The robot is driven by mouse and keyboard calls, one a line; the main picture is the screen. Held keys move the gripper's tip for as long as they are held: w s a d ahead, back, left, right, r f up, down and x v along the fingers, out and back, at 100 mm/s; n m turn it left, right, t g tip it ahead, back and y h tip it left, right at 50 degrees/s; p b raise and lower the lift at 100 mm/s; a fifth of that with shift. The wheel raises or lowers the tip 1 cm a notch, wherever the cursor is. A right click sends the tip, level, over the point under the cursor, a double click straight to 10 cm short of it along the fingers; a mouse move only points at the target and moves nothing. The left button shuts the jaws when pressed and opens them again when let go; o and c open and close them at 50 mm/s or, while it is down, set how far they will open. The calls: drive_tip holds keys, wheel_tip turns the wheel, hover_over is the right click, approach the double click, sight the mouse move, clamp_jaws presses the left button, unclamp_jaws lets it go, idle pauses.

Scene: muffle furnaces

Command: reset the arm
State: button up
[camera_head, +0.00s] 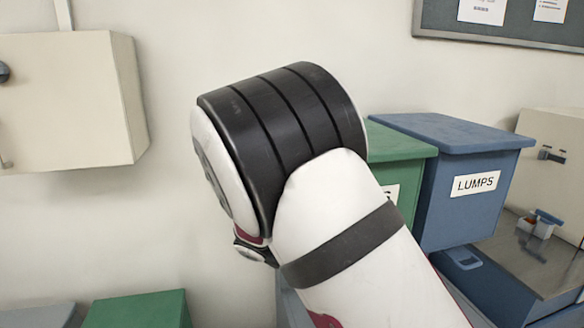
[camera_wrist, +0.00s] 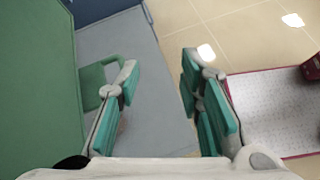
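My gripper (camera_wrist: 158,88) shows in the wrist view with its two teal-padded fingers spread apart. Nothing is held between them. Below the fingers are a grey-blue surface (camera_wrist: 150,62) and, at the left, a large green surface (camera_wrist: 30,90). In the head view my bent white and black arm fills the middle, and my gripper is not visible there.
A blue bin labelled LUMPS (camera_head: 470,165) and a green bin (camera_head: 400,145) stand right of my arm. A beige cabinet (camera_head: 70,105) is on the left wall. A green box (camera_head: 138,310) is at lower left. A metal bench (camera_head: 530,255) is at right. Tiled floor (camera_wrist: 240,35) shows.

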drive_tip(key=s+d+r+m+t+y, duration=0.2)
drive_tip(key=s+r+m+y, duration=0.3)
drive_tip(key=s+r+m, duration=0.3)
drive_tip(key=s+d+r+m+t+y, duration=0.2)
drive_tip(key=s+r+m, duration=0.6)
drive_tip(key=s, duration=0.8)
drive_tip(key=shift+s+d+r+y, duration=0.15)
drive_tip(key=shift+d+r+y, duration=0.45)
drive_tip(key=shift+d+y, duration=0.95)
drive_tip(key=shift+a+y, duration=0.35)
drive_tip(key=shift+c, duration=0.3)
